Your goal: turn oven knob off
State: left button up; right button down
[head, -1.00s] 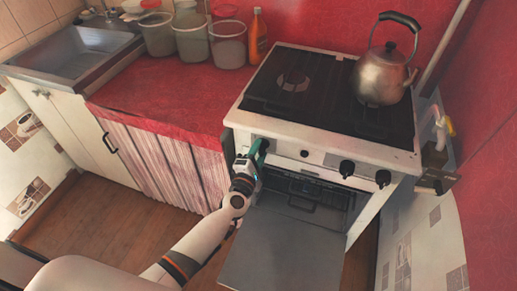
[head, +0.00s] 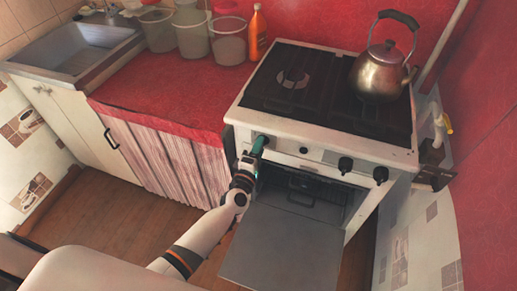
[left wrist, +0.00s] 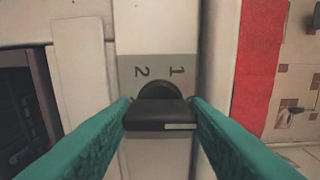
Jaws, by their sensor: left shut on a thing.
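The white oven (head: 300,137) stands right of the red counter, its door (head: 283,245) open and lowered. My left gripper (head: 261,144) is at the left end of the front panel. In the left wrist view its teal fingers are shut on a dark oven knob (left wrist: 160,115), one finger on each side. The panel behind the knob shows the marks 1 and 2. In the head view the gripper hides this knob. Other black knobs (head: 345,164) sit further right on the panel. My right gripper is not in view.
A metal kettle (head: 379,72) stands on the right rear of the stove top. The lowered door takes up the room below the panel. The red counter (head: 180,95) holds buckets (head: 228,42) and an orange bottle (head: 257,32) at the back.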

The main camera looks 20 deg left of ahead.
pick_arm(q)
jog(key=shift+f, duration=0.1)
jog(key=o, duration=1)
jog(key=s, duration=1.2)
jog(key=shift+a, duration=0.2)
jog(key=s+f+m+g+h, duration=0.1)
jog(key=s+f+m+g, duration=0.4)
jog(key=f, duration=0.8)
jog(key=s+f+m+g, duration=0.3)
jog(key=s+f+m, duration=0.35)
jog(key=f, duration=0.65)
jog(key=s+a+f+m+g, duration=0.2)
jog(key=s+f, duration=0.3)
jog(key=s, duration=0.4)
jog(key=s+a+f+m+g+y, duration=0.1)
jog(key=s+f+m+g, duration=0.2)
jog(key=s, duration=0.6)
jog(key=s+a+f+m+g, duration=0.2)
jog(key=s+f+m+g, duration=0.1)
jog(key=s+f, duration=0.4)
jog(key=shift+s+a+f+g+y, duration=0.15)
jog(key=shift+s+a+g, duration=0.1)
jog(key=shift+s, duration=0.35)
jog(key=shift+s+a+f+g+y, duration=0.15)
jog(key=shift+s+g, duration=0.1)
jog(key=shift+s, duration=0.3)
